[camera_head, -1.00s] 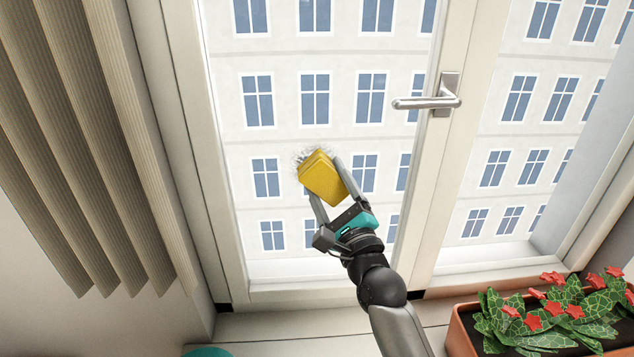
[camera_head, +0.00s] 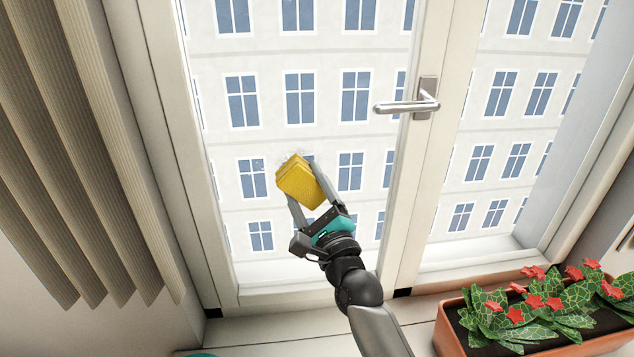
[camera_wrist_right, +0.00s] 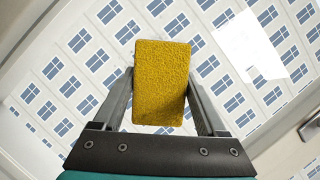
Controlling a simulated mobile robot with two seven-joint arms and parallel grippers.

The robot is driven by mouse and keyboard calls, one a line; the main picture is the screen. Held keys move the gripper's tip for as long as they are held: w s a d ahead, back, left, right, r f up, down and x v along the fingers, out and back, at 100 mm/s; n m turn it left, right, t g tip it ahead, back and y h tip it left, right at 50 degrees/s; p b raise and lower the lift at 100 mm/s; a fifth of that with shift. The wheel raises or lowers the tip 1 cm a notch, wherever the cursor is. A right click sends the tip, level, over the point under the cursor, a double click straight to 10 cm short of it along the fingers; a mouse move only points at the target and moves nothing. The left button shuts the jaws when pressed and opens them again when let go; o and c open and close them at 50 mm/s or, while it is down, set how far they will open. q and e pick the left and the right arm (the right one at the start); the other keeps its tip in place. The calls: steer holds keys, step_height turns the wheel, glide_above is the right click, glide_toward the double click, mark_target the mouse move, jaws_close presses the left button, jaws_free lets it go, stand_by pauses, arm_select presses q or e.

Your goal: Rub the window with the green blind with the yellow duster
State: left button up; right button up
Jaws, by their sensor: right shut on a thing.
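My right gripper (camera_head: 306,208) is shut on the yellow duster (camera_head: 300,182), a thick block with a rough face. The duster is at the window pane (camera_head: 270,140), in its lower middle part. A small whitish smudge (camera_head: 287,158) shows on the glass by the duster's upper edge. The wrist view shows the duster (camera_wrist_right: 161,84) between both fingers with the glass behind it; I cannot tell if it touches the pane. The blind (camera_head: 95,150) left of this window looks beige-brown, not green.
A metal window handle (camera_head: 412,105) sticks out from the frame to the right of the duster. A planter (camera_head: 450,335) with red-flowered plants stands at the lower right. The sill left of the planter is mostly clear.

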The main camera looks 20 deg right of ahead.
mark_target(282, 181)
steer(key=shift+w+a+p, duration=0.1)
steer(key=shift+w+a, duration=0.1)
steer(key=shift+a, duration=0.5)
steer(key=shift+w+a+p, duration=0.15)
steer(key=shift+w+a, duration=0.05)
steer(key=shift+a, duration=0.5)
steer(key=shift+w+a+p, duration=0.1)
steer(key=shift+w+a, duration=0.1)
steer(key=shift+a, duration=0.5)
step_height(282, 181, up, 3)
steer(key=shift+f+p, duration=0.2)
steer(key=shift+p, duration=1.05)
steer(key=shift+s+d+f, duration=0.1)
steer(key=shift+d, duration=0.25)
steer(key=shift+s+d+b, duration=0.1)
steer(key=shift+s+d, duration=0.2)
steer(key=shift+d, duration=0.9)
steer(key=shift+s+d+b, duration=0.15)
steer(key=shift+s+d, duration=0.2)
steer(key=shift+d, duration=0.85)
steer(key=shift+s+d+b, duration=0.1)
steer(key=shift+s+d, duration=0.2)
steer(key=shift+d, duration=0.9)
steer(key=shift+a, duration=0.15)
